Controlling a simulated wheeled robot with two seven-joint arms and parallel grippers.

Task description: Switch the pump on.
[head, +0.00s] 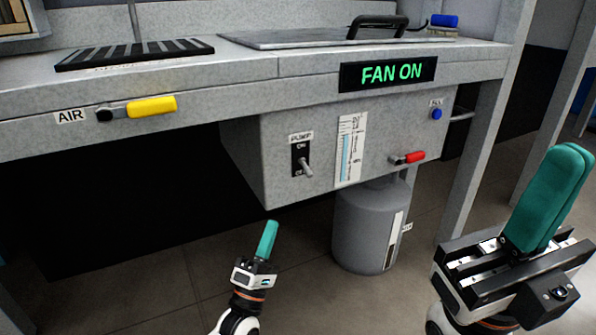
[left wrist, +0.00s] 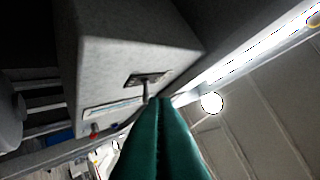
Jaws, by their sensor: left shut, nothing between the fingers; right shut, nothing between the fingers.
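The pump switch (head: 305,165) is a metal toggle on a black plate labelled PUMP, with ON at the top and an OFF mark partly hidden at the bottom. Its lever points down. In the left wrist view the toggle (left wrist: 146,88) stands just beyond the fingertips. My left gripper (head: 268,228) is shut and empty, below and a little left of the switch; its teal fingers (left wrist: 158,105) fill the lower middle of the wrist view. My right gripper (head: 568,150) is shut and empty at the far right, away from the panel.
A yellow AIR handle (head: 152,107) is on the left. A FAN ON display (head: 389,73) is above. A grey tank (head: 365,230) stands below.

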